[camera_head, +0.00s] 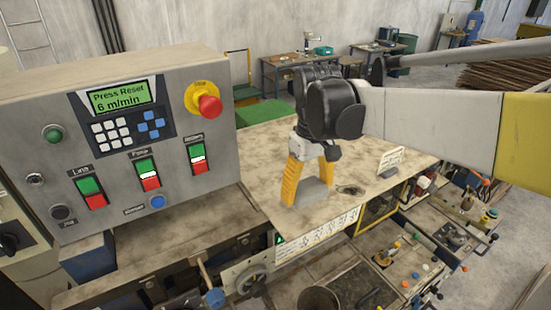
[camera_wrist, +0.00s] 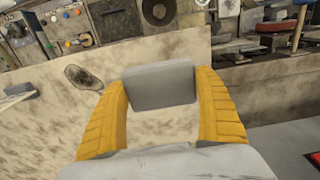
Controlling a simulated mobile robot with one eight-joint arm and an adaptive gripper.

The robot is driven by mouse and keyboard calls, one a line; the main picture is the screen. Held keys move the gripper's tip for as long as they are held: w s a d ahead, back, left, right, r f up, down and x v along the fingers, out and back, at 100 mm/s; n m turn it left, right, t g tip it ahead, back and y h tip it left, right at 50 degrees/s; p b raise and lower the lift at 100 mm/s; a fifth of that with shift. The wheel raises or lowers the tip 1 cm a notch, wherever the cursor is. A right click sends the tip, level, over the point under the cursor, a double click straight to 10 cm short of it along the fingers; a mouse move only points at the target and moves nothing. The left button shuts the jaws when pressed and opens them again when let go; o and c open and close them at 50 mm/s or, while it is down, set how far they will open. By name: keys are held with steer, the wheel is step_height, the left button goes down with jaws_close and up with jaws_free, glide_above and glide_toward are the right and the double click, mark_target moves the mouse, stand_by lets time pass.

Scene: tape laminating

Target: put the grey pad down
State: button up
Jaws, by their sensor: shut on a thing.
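The grey pad (camera_head: 312,191) is a flat grey block at the worn beige table top (camera_head: 262,152). In the wrist view the grey pad (camera_wrist: 160,86) lies between the two yellow fingers of my gripper (camera_wrist: 162,105). In the head view my gripper (camera_head: 308,190) points down with its yellow fingers at both sides of the pad. It is shut on the pad. The pad is at or just above the table top; I cannot tell whether it touches. The pad's underside is hidden.
A control panel (camera_head: 125,140) with a red stop button stands at left. A dark oval thing (camera_head: 351,190) lies on the table right of the pad, near a small white sign (camera_head: 391,160). Tools and drawers line the table's front. The table left of my gripper is clear.

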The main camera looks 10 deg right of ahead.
mark_target(305, 209)
step_height(305, 209, down, 4)
steer(key=shift+w+f+p, duration=0.1)
steer(key=shift+p, duration=0.35)
